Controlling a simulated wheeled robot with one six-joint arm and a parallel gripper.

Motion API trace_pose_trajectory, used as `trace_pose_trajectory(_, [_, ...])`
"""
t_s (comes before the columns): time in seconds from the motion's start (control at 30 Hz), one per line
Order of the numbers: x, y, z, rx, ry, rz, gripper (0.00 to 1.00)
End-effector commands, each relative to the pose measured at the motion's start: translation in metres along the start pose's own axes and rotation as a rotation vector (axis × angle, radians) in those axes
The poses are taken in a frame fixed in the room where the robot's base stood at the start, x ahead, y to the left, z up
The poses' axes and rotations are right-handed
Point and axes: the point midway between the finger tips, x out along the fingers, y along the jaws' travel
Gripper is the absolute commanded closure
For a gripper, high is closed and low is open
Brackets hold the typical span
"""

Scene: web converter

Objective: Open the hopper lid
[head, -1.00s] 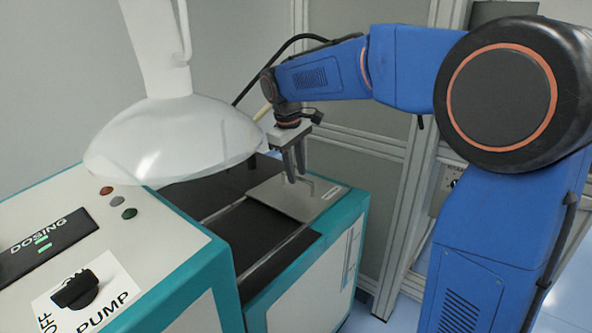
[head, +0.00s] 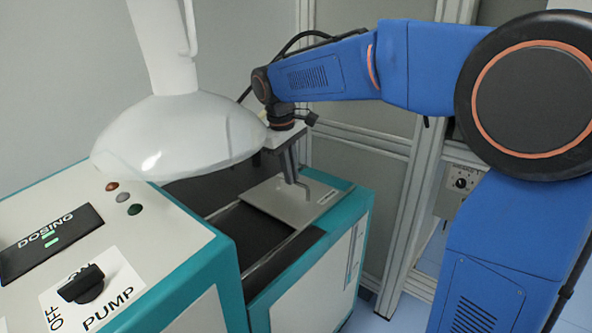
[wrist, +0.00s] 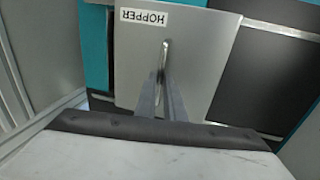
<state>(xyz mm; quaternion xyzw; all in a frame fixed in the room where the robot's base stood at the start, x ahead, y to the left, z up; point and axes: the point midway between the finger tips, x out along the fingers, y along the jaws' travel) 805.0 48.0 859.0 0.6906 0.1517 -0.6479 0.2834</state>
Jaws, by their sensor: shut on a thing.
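The hopper lid (head: 275,207) is a flat light grey plate lying on top of the teal-edged machine, at the middle right of the head view. In the wrist view the lid (wrist: 205,65) carries a white HOPPER label (wrist: 143,18). A thin bent metal handle (head: 312,187) stands on it. My gripper (head: 292,180) is above the lid with its fingers shut on this handle. In the wrist view the fingers (wrist: 163,82) close around the handle (wrist: 164,56), hiding its lower part.
A white lamp-like hood (head: 180,135) hangs left of my gripper, close to the wrist. A control panel with a DOSING display (head: 48,240) and a PUMP knob (head: 82,284) is at front left. A framed grey wall panel (head: 370,180) stands behind the machine.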

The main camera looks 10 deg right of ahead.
Motion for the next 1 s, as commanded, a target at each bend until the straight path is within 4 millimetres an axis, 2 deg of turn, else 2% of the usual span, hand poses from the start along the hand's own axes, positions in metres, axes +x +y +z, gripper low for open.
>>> trace_pose_trajectory(0.17, [0.0,0.001,0.0,0.001,0.002,0.0,1.0])
trace_pose_trajectory(0.2, [0.0,0.001,0.0,0.001,0.002,0.0,0.88])
trace_pose_trajectory(0.27, [0.0,0.001,0.0,0.001,0.001,0.0,0.74])
trace_pose_trajectory(0.3, [0.0,0.001,0.0,0.001,0.001,0.0,0.72])
trace_pose_trajectory(0.77, [0.001,0.003,0.0,0.001,0.0,0.0,0.72])
trace_pose_trajectory(1.0, [0.005,0.027,0.0,0.003,-0.001,0.001,0.72])
